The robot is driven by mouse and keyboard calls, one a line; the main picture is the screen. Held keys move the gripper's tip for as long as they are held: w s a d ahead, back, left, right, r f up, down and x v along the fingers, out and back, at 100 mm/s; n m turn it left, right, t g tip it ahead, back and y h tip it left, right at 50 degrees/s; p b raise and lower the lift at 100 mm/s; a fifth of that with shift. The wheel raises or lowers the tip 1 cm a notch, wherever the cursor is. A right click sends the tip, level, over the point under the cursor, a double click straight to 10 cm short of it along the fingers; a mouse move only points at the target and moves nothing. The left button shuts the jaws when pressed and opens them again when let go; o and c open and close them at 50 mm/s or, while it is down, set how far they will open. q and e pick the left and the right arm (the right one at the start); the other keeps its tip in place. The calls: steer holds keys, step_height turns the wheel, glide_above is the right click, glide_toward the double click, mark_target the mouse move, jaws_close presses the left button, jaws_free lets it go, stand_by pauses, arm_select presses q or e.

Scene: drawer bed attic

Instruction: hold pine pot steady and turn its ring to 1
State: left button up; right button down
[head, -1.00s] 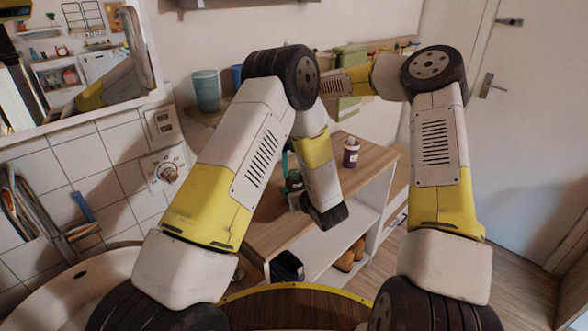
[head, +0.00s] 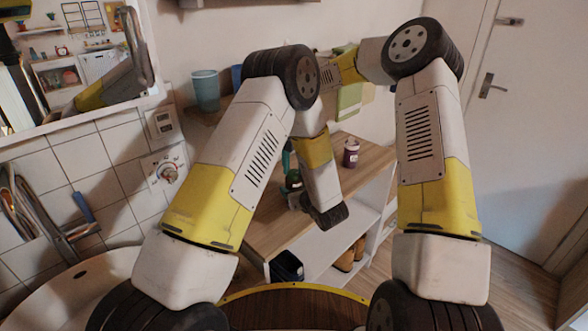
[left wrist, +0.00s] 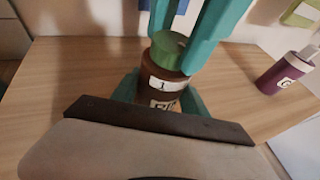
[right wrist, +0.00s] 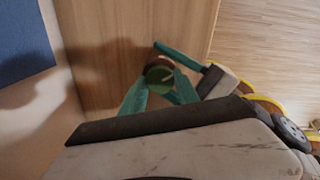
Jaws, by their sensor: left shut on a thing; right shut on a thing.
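The pine pot (left wrist: 148,95) stands upright on the wooden top, brown with a green top (left wrist: 168,45). In the left wrist view its upper band carries a label reading "1", above a second, partly covered label. It shows small and dark in the head view (head: 293,181). My left gripper (left wrist: 160,97) is shut on the pot's lower body, teal fingers at both sides. My right gripper (right wrist: 160,77) comes from above, shut on the upper part around the green top. Its fingers also cross the top of the left wrist view. In the head view my arms hide most of both grippers.
A purple pot (head: 351,153) with a white label stands right of the pine pot on the wooden top (head: 262,232). A teal cup (head: 205,90) stands at the back left. Shelves below hold brown shoes. A wall dial (head: 168,172) and tiles are at left.

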mark_target(294, 172)
steer(key=m, duration=0.6)
steer(key=shift+m, duration=0.3)
steer(key=m, duration=0.5)
steer(key=shift+m, duration=0.4)
steer(key=c, duration=0.9)
jaws_free()
step_height(294, 172, up, 12)
steer(key=shift+r, duration=0.1)
